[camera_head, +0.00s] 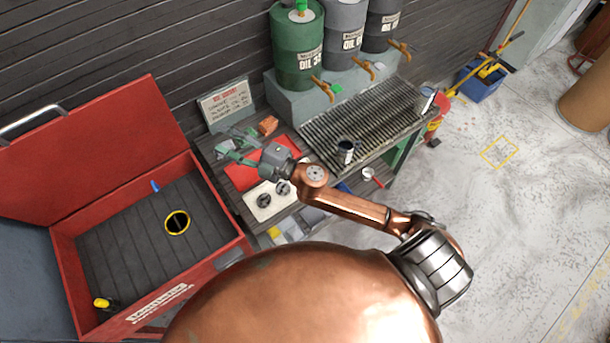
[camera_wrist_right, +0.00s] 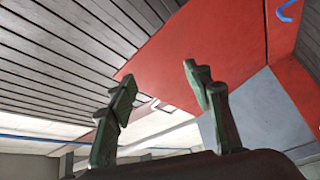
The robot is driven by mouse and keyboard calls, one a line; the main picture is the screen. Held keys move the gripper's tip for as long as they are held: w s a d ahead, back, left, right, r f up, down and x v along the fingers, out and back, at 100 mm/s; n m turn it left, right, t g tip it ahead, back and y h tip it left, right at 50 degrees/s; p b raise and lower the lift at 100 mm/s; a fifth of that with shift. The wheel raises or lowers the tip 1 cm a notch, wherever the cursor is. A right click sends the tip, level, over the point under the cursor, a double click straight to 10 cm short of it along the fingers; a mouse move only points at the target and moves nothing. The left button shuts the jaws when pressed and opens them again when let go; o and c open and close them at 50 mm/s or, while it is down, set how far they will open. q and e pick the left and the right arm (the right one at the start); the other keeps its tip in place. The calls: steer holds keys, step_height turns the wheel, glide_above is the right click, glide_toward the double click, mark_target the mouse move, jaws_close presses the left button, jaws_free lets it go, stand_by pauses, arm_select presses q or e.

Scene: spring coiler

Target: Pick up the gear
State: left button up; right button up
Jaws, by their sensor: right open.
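Two small dark round parts, apparently gears, lie on a cream pad on the workbench: one on the left (camera_head: 264,201) and one on the right (camera_head: 283,188). They are too small to make out teeth. My right gripper (camera_head: 229,150) is above the bench, up and to the left of the parts, with its green fingers pointing left. In the wrist view the right gripper (camera_wrist_right: 160,92) has its fingers spread and nothing between them. No gear can be made out in the wrist view. My left gripper is not in view.
A red chest (camera_head: 68,260) with a raised lid stands left, holding a yellow-rimmed black ring (camera_head: 177,212). Oil drums (camera_head: 297,55) stand behind a metal grate (camera_head: 375,115) with cans (camera_head: 345,152) on it. A red mat (camera_head: 238,177) and a sign (camera_head: 226,104) are near my gripper.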

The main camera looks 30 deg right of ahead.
steer(key=s+a+f+n+g+y, duration=0.4)
steer(key=a+f+n+g, duration=0.2)
steer(key=a+n+g, duration=0.3)
steer(key=s+d+f+n+g+h, duration=0.2)
steer(key=d+f+n+g+h, duration=0.3)
steer(key=f, duration=0.6)
steer(key=d+f+h, duration=0.2)
steer(key=d+h, duration=0.1)
steer(key=d, duration=0.6)
steer(key=w+d+f+n+g+h, duration=0.1)
steer(key=d+f+h, duration=0.2)
steer(key=d, duration=0.6)
steer(key=d+f+g+h, duration=0.1)
steer(key=d+h, duration=0.3)
steer(key=d, duration=0.5)
steer(key=shift+w+d+f+n+h, duration=0.1)
steer(key=shift+w+f+n+h, duration=0.25)
steer(key=shift+f, duration=0.4)
steer(key=f, duration=0.6)
steer(key=shift+w+a+f+p, duration=0.2)
steer(key=shift+a+f+p, duration=0.05)
steer(key=shift+f+p, duration=0.15)
